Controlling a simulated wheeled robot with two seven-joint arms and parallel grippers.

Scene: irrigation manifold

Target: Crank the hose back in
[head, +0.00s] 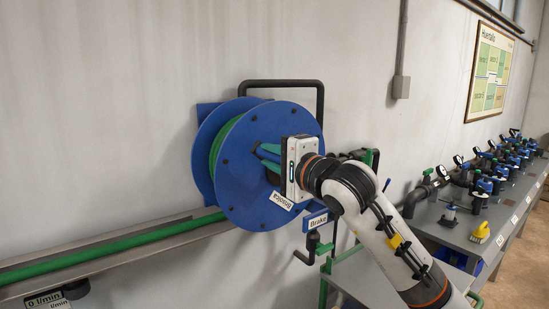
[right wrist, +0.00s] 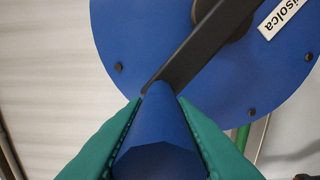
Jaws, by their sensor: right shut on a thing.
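The blue hose reel (head: 243,190) is mounted at the wall, with green hose (head: 110,245) wound between its discs and running off left along a grey trough. My right gripper (head: 268,158) is at the reel's front face, mostly seen from behind. In the right wrist view its teal fingers (right wrist: 160,104) are shut on the blue crank handle (right wrist: 157,138), one on each side. The handle sits at the end of a dark crank arm (right wrist: 205,45) that slants up to the hub. The handle is hidden in the head view. My left gripper is not in view.
A "Brake" label (head: 318,220) and a black lever (head: 312,249) sit just below the reel. A dark tube frame (head: 290,83) rises behind it. A bench (head: 470,225) with several valves stands at the right. The wall left of the reel is clear.

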